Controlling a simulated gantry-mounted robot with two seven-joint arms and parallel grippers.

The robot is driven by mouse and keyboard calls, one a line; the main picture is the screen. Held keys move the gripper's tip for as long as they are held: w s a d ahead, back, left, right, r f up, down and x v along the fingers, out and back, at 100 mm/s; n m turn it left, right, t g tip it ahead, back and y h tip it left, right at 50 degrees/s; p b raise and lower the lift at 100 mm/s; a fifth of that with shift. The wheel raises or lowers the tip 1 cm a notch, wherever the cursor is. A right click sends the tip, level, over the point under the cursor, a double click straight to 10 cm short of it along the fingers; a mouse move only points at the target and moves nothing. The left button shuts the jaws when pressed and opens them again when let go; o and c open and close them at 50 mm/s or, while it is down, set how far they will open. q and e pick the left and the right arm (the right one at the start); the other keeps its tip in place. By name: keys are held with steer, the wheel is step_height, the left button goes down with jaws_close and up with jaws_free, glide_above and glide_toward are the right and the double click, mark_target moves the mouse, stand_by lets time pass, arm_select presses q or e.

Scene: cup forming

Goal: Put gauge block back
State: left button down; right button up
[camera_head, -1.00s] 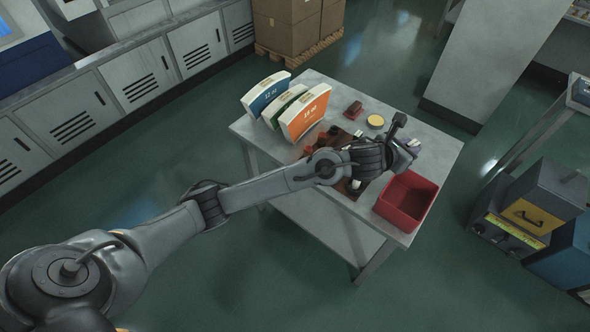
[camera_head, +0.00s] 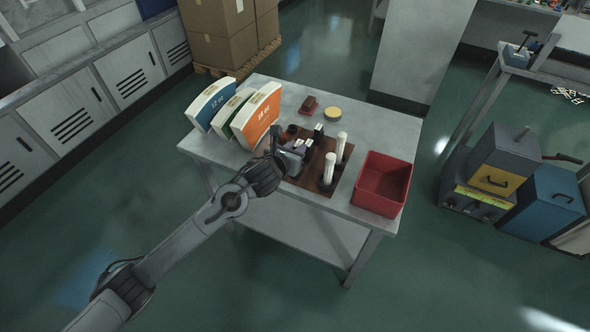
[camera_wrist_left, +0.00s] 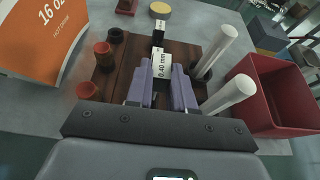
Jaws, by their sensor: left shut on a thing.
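The gauge block (camera_wrist_left: 161,66), with a white face marked 0.40 mm, is between the purple fingers of my left gripper (camera_wrist_left: 161,88) in the wrist view. The gripper (camera_head: 300,149) is shut on it over the brown wooden board (camera_head: 327,186). In the head view the held block is too small to make out clearly. A black block with a white top (camera_head: 318,131) stands just beyond the gripper, also visible in the wrist view (camera_wrist_left: 158,30). I cannot tell whether the held block touches the board. My right gripper is not in view.
Two white cylinders (camera_head: 328,169) (camera_head: 341,148) stand on the board, right of the gripper. A red bin (camera_head: 382,184) is farther right. Cup-size panels (camera_head: 259,116) stand left. A yellow disc (camera_head: 332,113) lies behind.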

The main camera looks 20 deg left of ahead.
arm_select(q)
step_height(320, 180, down, 7)
steer(key=shift+s+a+f+b, duration=0.1)
steer(key=shift+s+a+b, duration=0.05)
steer(key=shift+b, duration=0.85)
steer(key=shift+d, duration=0.2)
steer(key=c, duration=0.9)
jaws_free()
steer(key=shift+r, duration=0.2)
